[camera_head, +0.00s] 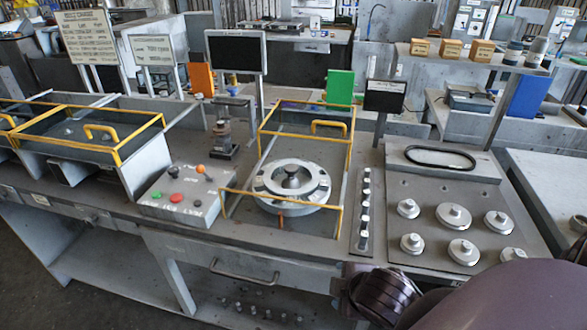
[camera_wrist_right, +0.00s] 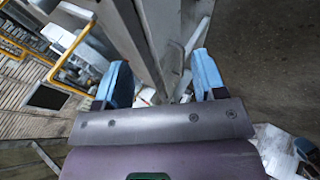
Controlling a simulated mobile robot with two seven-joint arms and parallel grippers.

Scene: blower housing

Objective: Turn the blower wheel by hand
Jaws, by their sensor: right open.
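The blower wheel (camera_head: 291,181) is a round, light metal disc with a raised dark hub at its centre. It sits in a round housing inside a yellow-railed bay (camera_head: 350,150) in the middle of the bench. My right gripper (camera_wrist_right: 160,65) shows in the right wrist view with its two blue fingers wide apart. Nothing is held between them; a grey bench post or panel shows beyond. In the head view my purple right arm fills the lower right corner, clear of the wheel, and its gripper is hidden. My left gripper is in neither view.
A control box (camera_head: 184,196) with coloured buttons stands left of the bay. A strip of knobs (camera_head: 363,215) and a plate with several round metal knobs (camera_head: 455,216) lie to the right. Yellow rails stand around the wheel. A drawer handle (camera_head: 244,271) juts from the bench front.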

